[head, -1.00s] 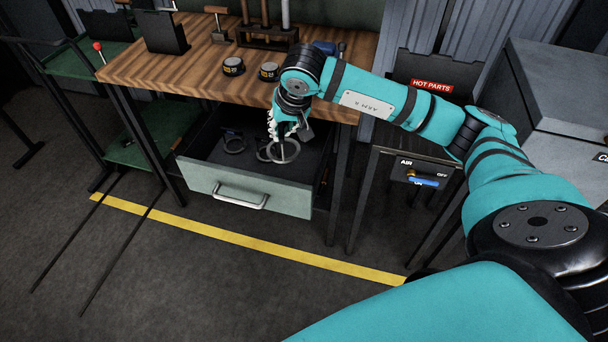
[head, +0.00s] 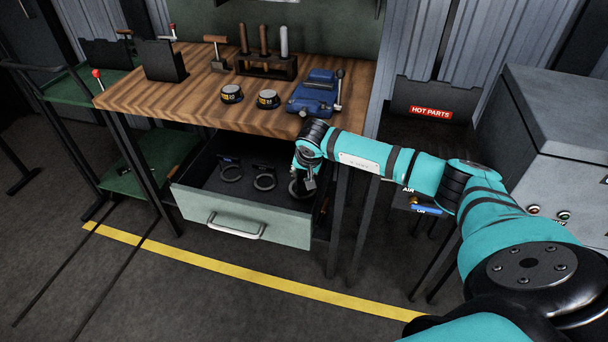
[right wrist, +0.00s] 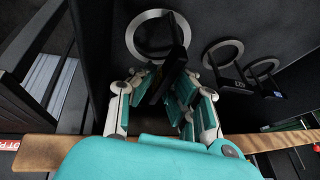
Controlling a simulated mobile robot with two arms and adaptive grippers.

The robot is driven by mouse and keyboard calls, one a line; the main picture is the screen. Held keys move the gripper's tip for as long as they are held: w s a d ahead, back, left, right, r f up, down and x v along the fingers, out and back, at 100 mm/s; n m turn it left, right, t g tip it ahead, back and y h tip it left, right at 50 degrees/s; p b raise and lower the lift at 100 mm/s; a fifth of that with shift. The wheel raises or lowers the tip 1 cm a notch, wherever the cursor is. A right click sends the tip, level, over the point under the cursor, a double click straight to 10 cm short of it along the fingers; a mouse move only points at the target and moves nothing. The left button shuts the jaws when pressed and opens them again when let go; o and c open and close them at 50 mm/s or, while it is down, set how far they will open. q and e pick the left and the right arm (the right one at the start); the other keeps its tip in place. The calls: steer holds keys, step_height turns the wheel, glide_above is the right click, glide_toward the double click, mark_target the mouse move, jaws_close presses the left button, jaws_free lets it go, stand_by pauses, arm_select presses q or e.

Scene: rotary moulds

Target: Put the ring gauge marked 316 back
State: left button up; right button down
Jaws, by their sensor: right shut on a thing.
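My right gripper (head: 303,184) is shut on a ring gauge, a steel ring with a black handle, at the right end of the open drawer (head: 240,207). The ring (head: 294,190) is partly hidden behind the gripper in the head view. In the right wrist view the held gauge (right wrist: 133,40) has its black handle between the fingers (right wrist: 163,88). I cannot tell whether it touches the drawer floor. Two other ring gauges, left (head: 231,173) and middle (head: 265,182), lie in the drawer. No number is readable. My left gripper is not in view.
The wooden bench top (head: 180,85) above the drawer carries two round dark tins (head: 268,99), a blue vise (head: 315,92) and a tool rack (head: 267,66). A bench leg (head: 336,225) stands right of the drawer. Floor in front is clear.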

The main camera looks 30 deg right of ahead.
steer(key=shift+f, duration=0.85)
steer(key=c, duration=1.4)
jaws_free()
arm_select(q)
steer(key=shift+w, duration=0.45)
